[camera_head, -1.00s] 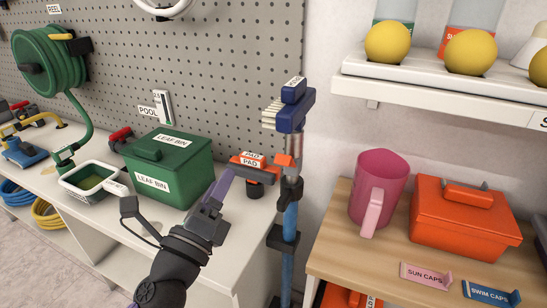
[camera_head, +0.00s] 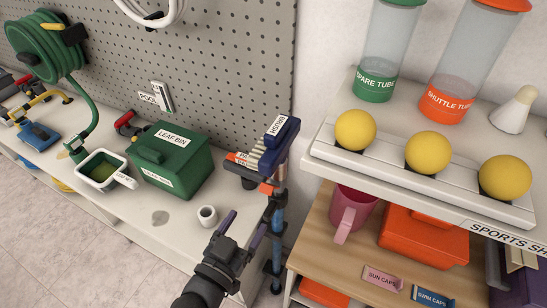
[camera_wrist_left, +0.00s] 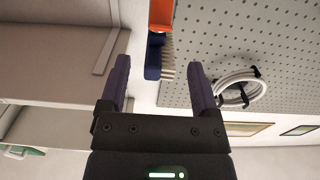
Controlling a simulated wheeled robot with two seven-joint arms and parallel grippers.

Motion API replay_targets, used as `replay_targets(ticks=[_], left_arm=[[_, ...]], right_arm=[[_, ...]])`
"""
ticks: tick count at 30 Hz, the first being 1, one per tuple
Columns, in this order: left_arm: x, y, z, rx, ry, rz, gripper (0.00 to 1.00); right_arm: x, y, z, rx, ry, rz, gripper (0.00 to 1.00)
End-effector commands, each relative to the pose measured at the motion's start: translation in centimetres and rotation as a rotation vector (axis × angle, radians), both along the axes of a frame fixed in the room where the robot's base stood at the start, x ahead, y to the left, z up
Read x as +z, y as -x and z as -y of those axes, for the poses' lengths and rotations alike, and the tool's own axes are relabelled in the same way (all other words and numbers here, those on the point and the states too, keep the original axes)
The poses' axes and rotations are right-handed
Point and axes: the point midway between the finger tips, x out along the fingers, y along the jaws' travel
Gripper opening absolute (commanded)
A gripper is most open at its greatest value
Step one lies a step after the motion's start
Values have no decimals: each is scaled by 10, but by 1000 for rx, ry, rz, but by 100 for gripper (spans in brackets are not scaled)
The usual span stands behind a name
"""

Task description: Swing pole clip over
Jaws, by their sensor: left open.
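A blue pole (camera_head: 277,247) stands upright at the right end of the white counter, topped by a blue brush head (camera_head: 280,137) with pale bristles. Dark clips sit on the pole; a clip (camera_head: 271,208) shows below the brush, but whether it is open or closed is too small to tell. My left gripper (camera_head: 243,229) is open and empty, just left of the pole with its fingers pointing up toward it. In the left wrist view, the blue brush head (camera_wrist_left: 153,56) and an orange part (camera_wrist_left: 161,15) appear beyond and between the open fingers. My right gripper is not in view.
A white cup (camera_head: 207,215) stands on the counter near my left gripper, with a green leaf bin (camera_head: 172,160) behind it. A wooden shelf (camera_head: 322,236) with a pink pitcher (camera_head: 352,212) and orange box (camera_head: 423,238) is right of the pole. A pegboard (camera_head: 215,75) backs the counter.

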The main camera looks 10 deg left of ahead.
Motion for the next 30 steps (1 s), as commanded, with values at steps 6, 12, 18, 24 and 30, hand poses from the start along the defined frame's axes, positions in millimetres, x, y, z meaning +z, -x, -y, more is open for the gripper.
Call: replay_targets(ticks=[6, 12, 18, 24, 30], left_arm=[[-4, -42, 14, 4, 14, -1, 79], [-5, -79, 25, 2, 10, -2, 79], [-3, -92, 30, 2, 8, -4, 79], [-3, -92, 30, 2, 7, -3, 79], [-3, -92, 30, 2, 6, -3, 37]], right_arm=[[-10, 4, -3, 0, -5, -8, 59], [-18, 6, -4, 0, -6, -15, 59], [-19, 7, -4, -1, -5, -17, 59], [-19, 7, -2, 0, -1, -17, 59], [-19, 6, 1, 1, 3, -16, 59]])
